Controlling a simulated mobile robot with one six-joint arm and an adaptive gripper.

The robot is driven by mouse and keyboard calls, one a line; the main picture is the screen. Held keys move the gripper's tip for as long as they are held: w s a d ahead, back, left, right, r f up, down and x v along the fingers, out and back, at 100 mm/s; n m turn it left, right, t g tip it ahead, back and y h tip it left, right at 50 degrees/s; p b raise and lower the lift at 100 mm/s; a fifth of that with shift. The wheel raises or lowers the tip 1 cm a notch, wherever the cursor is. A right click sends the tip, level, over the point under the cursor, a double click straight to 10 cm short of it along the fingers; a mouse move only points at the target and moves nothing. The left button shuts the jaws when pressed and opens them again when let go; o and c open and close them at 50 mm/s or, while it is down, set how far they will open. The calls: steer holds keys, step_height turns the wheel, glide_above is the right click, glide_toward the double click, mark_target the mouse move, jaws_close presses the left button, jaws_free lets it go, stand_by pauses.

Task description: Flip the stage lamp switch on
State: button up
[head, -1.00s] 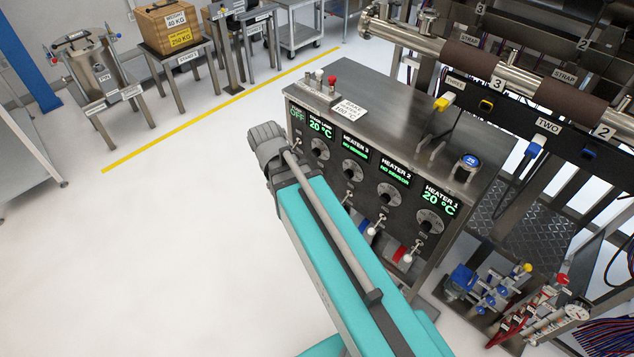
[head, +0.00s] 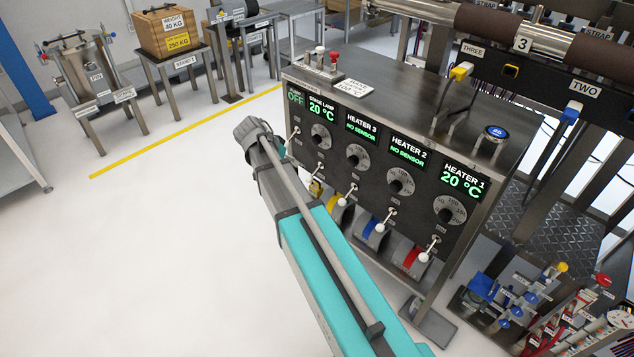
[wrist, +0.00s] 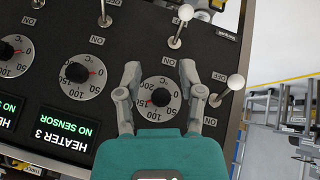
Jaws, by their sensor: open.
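The stage lamp display (head: 321,107) reads 20 °C on the control panel (head: 378,160) in the head view. In the upside-down wrist view, the lamp's dial (wrist: 161,96) sits between my gripper's (wrist: 160,72) two open fingers. The fingers are apart and hold nothing. The stage lamp switch (wrist: 182,18), a metal lever with a white ball, stands just above the dial in that picture, beyond the fingertips. Its ball tilts away from the ON label. In the head view my wrist hides the fingers.
Another white-ball switch (wrist: 236,82) stands close to the right of the fingers in the wrist view. The heater 3 dial (wrist: 81,72) is to the left. The floor (head: 140,250) left of the cabinet is clear.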

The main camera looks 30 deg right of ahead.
mark_target(316, 170)
steer(key=w+d+f+m+h+b, duration=0.2)
steer(key=w+d+f+m+b, duration=0.1)
steer(key=w+f+b, duration=0.1)
steer(key=shift+w+f+b, duration=0.35)
steer(key=shift+w+b, duration=0.35)
steer(key=shift+w, duration=0.25)
steer(key=shift+f, duration=0.15)
steer(key=b+x, duration=0.8)
steer(key=x, duration=0.3)
steer(key=shift+w+d+f, duration=0.1)
steer(key=shift+d+f, duration=0.05)
steer(key=shift+b+x, duration=0.8)
steer(key=shift+x, duration=0.25)
jaws_close()
steer(key=shift+d, duration=0.1)
